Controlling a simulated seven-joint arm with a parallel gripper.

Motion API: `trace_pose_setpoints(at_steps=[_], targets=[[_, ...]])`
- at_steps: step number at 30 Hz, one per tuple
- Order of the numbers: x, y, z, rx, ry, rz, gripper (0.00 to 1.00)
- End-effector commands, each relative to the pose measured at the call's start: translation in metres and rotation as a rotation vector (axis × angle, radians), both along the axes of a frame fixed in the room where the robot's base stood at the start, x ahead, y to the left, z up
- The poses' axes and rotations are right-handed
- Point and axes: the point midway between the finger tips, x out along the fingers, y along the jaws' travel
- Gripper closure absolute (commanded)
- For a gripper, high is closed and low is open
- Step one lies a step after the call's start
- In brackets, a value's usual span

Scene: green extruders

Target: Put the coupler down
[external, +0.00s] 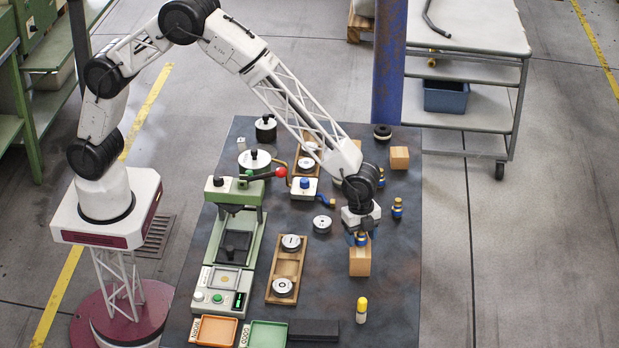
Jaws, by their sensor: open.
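My gripper (361,231) points down over a wooden block (360,262) right of the table's middle. It is open. A small blue and yellow piece (361,240), possibly the coupler, shows at the fingertips, at the top of the block. The gripper partly hides it, and I cannot tell whether it touches the fingers. Two similar blue and yellow pieces stand apart to the upper right, one (397,208) near the gripper and one (381,178) farther back. No label shows which piece is the coupler.
A green press (233,240) stands at left, with orange (216,330) and green (268,334) trays in front. A wooden rack (287,268) holds round metal parts. A yellow-capped bottle (362,310) stands at the front right. Another wooden block (399,158) is at the back.

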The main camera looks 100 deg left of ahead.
Motion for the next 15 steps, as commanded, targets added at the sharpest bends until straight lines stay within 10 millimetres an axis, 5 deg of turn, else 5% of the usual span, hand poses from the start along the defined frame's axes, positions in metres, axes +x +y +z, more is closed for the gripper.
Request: trace_pose_setpoints(at_steps=[15], targets=[[-0.003, 0.006, 0.073, -0.001, -0.003, 0.0, 0.4]])
